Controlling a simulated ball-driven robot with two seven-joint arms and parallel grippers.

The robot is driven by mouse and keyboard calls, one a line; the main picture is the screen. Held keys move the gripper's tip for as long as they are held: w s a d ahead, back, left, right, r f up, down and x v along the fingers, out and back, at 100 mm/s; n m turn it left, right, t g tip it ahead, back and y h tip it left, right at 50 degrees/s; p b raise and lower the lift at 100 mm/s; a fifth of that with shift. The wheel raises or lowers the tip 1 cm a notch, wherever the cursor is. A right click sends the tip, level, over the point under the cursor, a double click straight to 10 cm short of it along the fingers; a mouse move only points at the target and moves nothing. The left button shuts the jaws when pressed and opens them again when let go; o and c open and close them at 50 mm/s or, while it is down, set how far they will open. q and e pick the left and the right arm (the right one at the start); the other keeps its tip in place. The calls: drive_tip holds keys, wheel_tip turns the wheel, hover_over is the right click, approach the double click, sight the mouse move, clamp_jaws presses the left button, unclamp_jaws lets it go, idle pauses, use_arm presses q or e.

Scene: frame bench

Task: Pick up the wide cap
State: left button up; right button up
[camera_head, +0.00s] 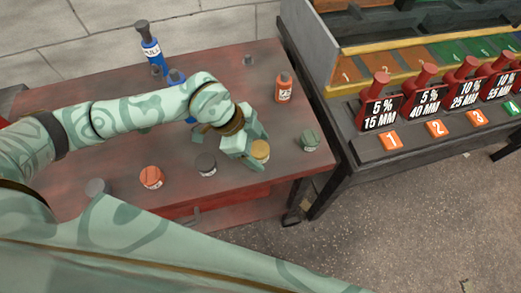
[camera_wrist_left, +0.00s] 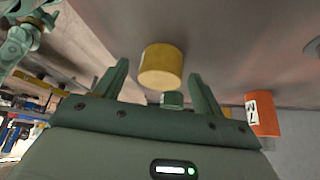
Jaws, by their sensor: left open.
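Several short round caps stand on the red-brown bench (camera_head: 120,135): an orange one (camera_head: 151,177), a dark grey one (camera_head: 206,164), a yellow one (camera_head: 261,150) and a green one (camera_head: 309,141). I cannot tell for sure from these views which is the wide cap. My left gripper (camera_head: 254,155) is open, with its fingers at the yellow cap. In the left wrist view the yellow cap (camera_wrist_left: 161,66) shows between the two open fingers, and no grip on it shows. The green cap (camera_wrist_left: 172,99) is behind it there.
A blue bottle (camera_head: 150,45) stands at the back and an orange bottle (camera_head: 284,87) right of my gripper. Another blue item is partly hidden behind my arm. A dark rack (camera_head: 355,155) with red labelled bottles (camera_head: 381,95) stands to the right.

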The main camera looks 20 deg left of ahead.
use_arm(q)
drive_tip(key=shift+w+d+f, duration=0.1)
drive_tip(key=shift+d+f, duration=0.1)
drive_tip(key=shift+f, duration=0.25)
drive_tip(key=shift+r, duration=0.15)
drive_tip(key=c, duration=1.1)
drive_tip(key=shift+r, duration=0.1)
